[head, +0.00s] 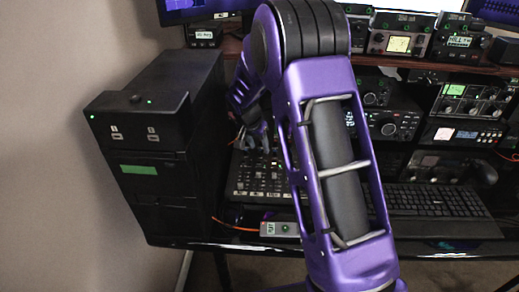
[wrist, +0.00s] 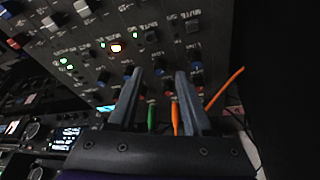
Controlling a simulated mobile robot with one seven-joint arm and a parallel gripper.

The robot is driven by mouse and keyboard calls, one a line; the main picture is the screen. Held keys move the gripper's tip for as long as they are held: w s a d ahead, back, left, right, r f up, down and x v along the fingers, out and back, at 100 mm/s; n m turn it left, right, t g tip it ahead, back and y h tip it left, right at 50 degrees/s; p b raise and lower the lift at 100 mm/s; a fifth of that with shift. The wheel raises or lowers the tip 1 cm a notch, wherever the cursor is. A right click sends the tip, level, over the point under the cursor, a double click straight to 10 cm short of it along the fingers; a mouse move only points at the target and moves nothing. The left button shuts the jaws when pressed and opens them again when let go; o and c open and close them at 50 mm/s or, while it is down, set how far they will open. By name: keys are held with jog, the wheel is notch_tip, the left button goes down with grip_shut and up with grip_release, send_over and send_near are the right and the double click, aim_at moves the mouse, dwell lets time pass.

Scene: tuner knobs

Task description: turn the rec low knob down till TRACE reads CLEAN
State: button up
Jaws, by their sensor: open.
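The mixer panel (head: 258,180) stands on the desk left of my forearm, and its knobs, buttons and lit lamps fill much of the wrist view (wrist: 115,25). My gripper (wrist: 159,73) is open, with its two grey fingers apart over the panel. I cannot read which knob is rec low. Nothing is clearly held between the fingers. In the head view my gripper is over the mixer and partly hidden by my arm. I cannot make out a TRACE reading.
A green cable (wrist: 152,118) and an orange cable (wrist: 175,120) show between the fingers; another orange cable (wrist: 224,88) is to their right. A black cabinet (head: 165,205) stands left of the mixer. A small grey box (head: 281,229) lies in front, and a keyboard (head: 437,200) right.

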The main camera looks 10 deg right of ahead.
jog(key=shift+x, duration=0.9)
jog(key=shift+c, duration=0.2)
grip_shut()
